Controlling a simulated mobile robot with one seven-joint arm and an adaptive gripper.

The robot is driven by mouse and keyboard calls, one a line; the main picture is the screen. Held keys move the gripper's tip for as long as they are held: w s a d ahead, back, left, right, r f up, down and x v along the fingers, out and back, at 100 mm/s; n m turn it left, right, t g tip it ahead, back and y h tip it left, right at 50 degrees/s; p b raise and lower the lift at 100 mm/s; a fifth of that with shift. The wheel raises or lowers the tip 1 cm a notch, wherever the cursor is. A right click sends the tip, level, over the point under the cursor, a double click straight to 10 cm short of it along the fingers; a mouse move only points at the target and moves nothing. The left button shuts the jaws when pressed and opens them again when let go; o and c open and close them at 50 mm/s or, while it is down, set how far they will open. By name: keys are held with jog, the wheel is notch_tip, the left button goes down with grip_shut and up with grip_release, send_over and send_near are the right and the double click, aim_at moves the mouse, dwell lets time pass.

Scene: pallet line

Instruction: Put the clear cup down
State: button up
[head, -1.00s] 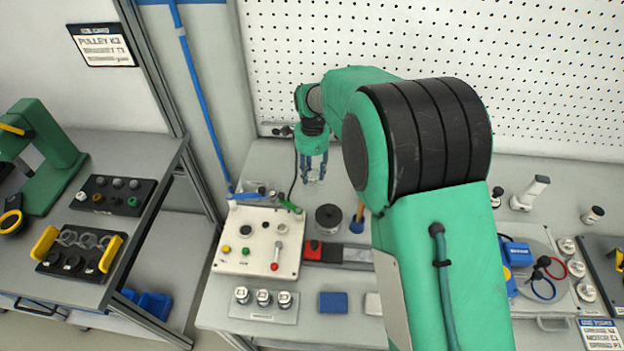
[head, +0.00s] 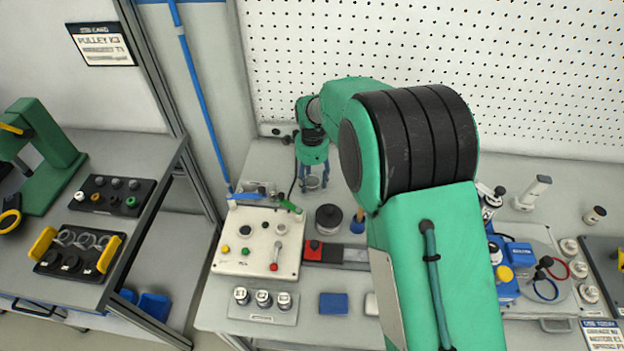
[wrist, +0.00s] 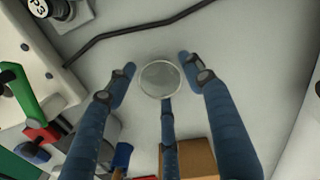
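The clear cup (head: 313,183) is a small round transparent vessel on the back left of the grey workbench, right below my gripper. In the wrist view the cup (wrist: 160,78) shows from above as a pale ring. My gripper (head: 312,176) points down over it. Its blue fingers (wrist: 158,72) stand around the cup, with visible gaps at the left and right sides. The middle finger's tip meets the cup's rim in the picture; I cannot tell whether it touches. The cup looks upright, and its base is hard to make out.
A white control panel (head: 259,243) with buttons and a green lever lies in front of the cup. A black round part (head: 328,217) stands to its right. A dark cable (wrist: 130,31) runs along the bench close by. The pegboard wall (head: 420,40) rises behind.

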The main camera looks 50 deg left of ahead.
jog(key=shift+r, duration=0.15)
notch_tip(320, 180, up, 12)
jog(key=p, duration=0.2)
jog(key=shift+p, duration=0.4)
dwell(0.3)
dwell(0.5)
dwell(0.4)
